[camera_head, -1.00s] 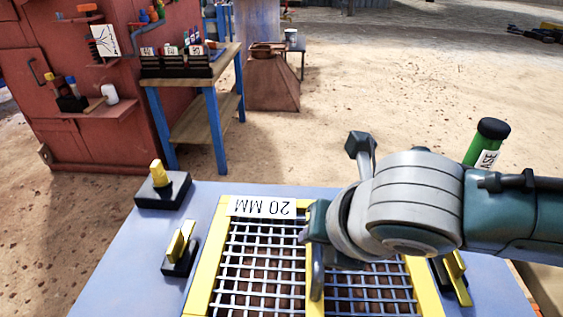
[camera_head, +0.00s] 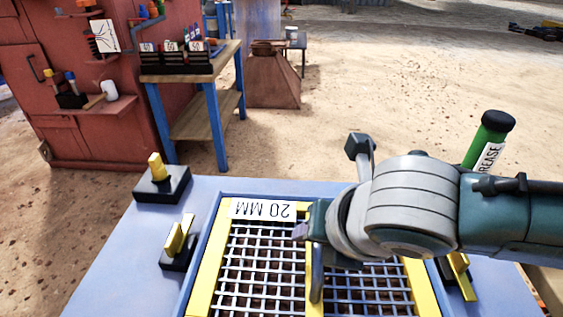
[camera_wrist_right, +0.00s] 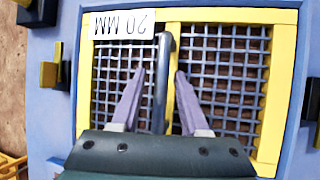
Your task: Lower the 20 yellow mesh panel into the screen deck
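The yellow-framed mesh panel (camera_head: 208,262) with its "20 MM" label lies flat within the recess of the blue screen deck (camera_head: 115,268); a blue rim shows around it. In the right wrist view the panel (camera_wrist_right: 285,80) sits inside the deck's blue border (camera_wrist_right: 310,60). A grey bar handle (camera_wrist_right: 161,85) rises from its yellow middle bar. My right gripper (camera_wrist_right: 160,75) is open, one finger on each side of the handle with gaps between. In the head view my right gripper (camera_head: 310,236) is over the panel's middle. My left gripper is out of view.
Black blocks with yellow latches (camera_head: 160,180) (camera_head: 178,243) stand on the deck's left side, and another (camera_head: 459,272) on its right. A green grease tube (camera_head: 489,140) stands behind my right arm. A workbench (camera_head: 190,75) and red cabinet (camera_head: 60,130) are beyond.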

